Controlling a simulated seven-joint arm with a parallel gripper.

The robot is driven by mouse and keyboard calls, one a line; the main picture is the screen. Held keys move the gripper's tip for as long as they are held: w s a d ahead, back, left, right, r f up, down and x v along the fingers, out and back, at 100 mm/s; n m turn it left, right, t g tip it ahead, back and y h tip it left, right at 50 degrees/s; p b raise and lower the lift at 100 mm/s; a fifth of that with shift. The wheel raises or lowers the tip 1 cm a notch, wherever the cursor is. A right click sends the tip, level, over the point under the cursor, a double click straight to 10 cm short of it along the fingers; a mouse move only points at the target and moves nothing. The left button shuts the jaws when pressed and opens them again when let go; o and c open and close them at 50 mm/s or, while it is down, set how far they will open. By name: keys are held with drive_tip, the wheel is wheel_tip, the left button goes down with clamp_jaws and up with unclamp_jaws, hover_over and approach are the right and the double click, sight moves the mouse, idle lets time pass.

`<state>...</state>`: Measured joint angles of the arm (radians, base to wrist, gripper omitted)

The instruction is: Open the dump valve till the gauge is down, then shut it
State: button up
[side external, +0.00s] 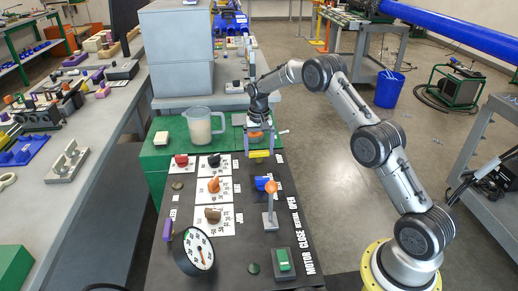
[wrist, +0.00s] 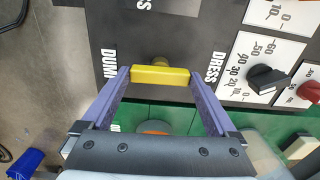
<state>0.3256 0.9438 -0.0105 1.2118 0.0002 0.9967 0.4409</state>
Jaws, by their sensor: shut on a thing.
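The dump valve's yellow handle (wrist: 160,76) lies between the two purple fingers of my gripper (wrist: 159,79), which is shut on it with a finger at each end. The handle sits across the picture between the partly hidden labels DUMP (wrist: 110,68) and DRESS (wrist: 216,66). In the side view the yellow handle (side external: 261,154) is at the far end of the dark panel, below my gripper (side external: 260,146). The round white gauge (side external: 198,248) stands at the near left of the panel. Its orange-red needle points toward the lower right; its numbers are too small to read.
A lever with an orange knob (side external: 271,188) and a blue part (side external: 262,183) stand nearer on the panel. A green button (side external: 284,260) is at the near right. Red, orange and brown knobs sit on white dials at left. A clear jug (side external: 203,126) stands behind.

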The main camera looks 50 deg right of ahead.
sight(259, 151)
drive_tip(key=n, duration=0.4)
drive_tip(key=shift+r+n, duration=0.1)
drive_tip(key=shift+n, duration=0.3)
drive_tip(key=n, duration=0.4)
drive_tip(key=shift+n, duration=0.3)
drive_tip(key=n, duration=0.4)
drive_tip(key=shift+w+n, duration=0.1)
drive_tip(key=shift+n, duration=2)
drive_tip(key=o, duration=1)
wheel_tip(259, 151, up, 14)
